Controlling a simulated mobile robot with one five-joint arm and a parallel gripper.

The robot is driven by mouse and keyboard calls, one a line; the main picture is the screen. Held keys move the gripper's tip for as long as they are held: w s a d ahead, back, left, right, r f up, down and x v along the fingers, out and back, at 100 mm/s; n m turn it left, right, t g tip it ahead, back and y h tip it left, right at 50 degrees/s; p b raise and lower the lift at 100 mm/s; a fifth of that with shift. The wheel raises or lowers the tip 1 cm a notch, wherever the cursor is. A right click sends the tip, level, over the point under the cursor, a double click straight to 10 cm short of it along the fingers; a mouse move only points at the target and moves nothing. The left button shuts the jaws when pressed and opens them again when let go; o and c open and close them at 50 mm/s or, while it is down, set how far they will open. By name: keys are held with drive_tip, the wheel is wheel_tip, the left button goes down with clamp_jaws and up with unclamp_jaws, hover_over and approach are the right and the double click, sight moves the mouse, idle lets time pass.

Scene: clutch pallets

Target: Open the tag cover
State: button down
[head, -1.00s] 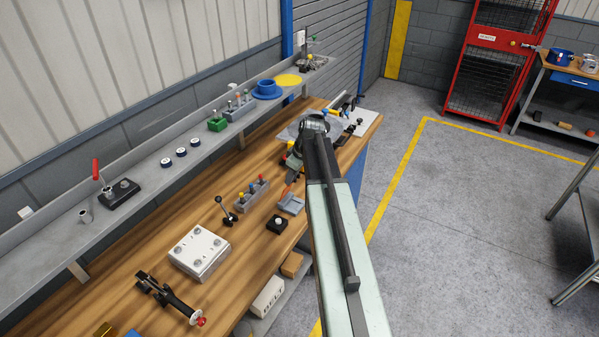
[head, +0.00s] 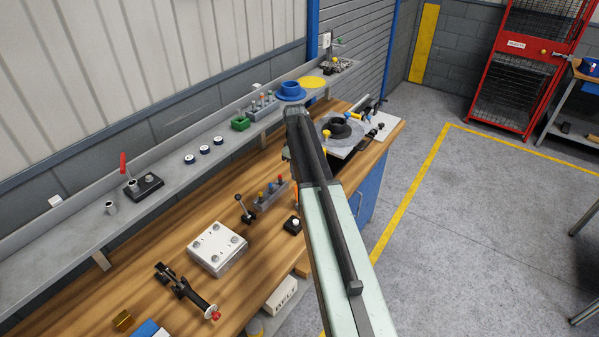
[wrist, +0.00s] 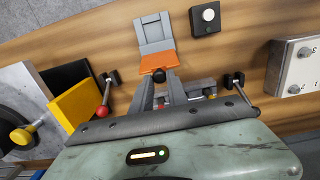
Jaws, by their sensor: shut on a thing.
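In the wrist view, a grey plate with a raised grey panel (wrist: 154,32) lies on the wooden bench. An orange flap (wrist: 157,62), which I take as the tag cover, is at its near edge. A small black knob (wrist: 158,75) sits at the flap's near end. My gripper (wrist: 158,84) has its two grey fingers at this knob, shut on it; the exact contact is small and partly hidden. In the head view my arm hides the gripper and most of the plate; only a sliver of orange (head: 294,194) shows beside the arm.
A black box with a white button (wrist: 207,18) lies right of the plate. A white box with screws (wrist: 297,68) is further right. A yellow block (wrist: 77,105) and a red-knobbed lever (wrist: 103,110) are to the left.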

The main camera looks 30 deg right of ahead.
drive_tip(key=shift+w, duration=0.1)
drive_tip(key=c, duration=1.3)
unclamp_jaws()
drive_tip(key=shift+f, duration=0.1)
drive_tip(key=shift+r, duration=0.2)
wheel_tip(320, 180, up, 8)
drive_tip(key=p, duration=0.7)
drive_tip(key=shift+w+f+p, duration=0.1)
drive_tip(key=shift+f+p, duration=0.15)
drive_tip(key=shift+p, duration=0.15)
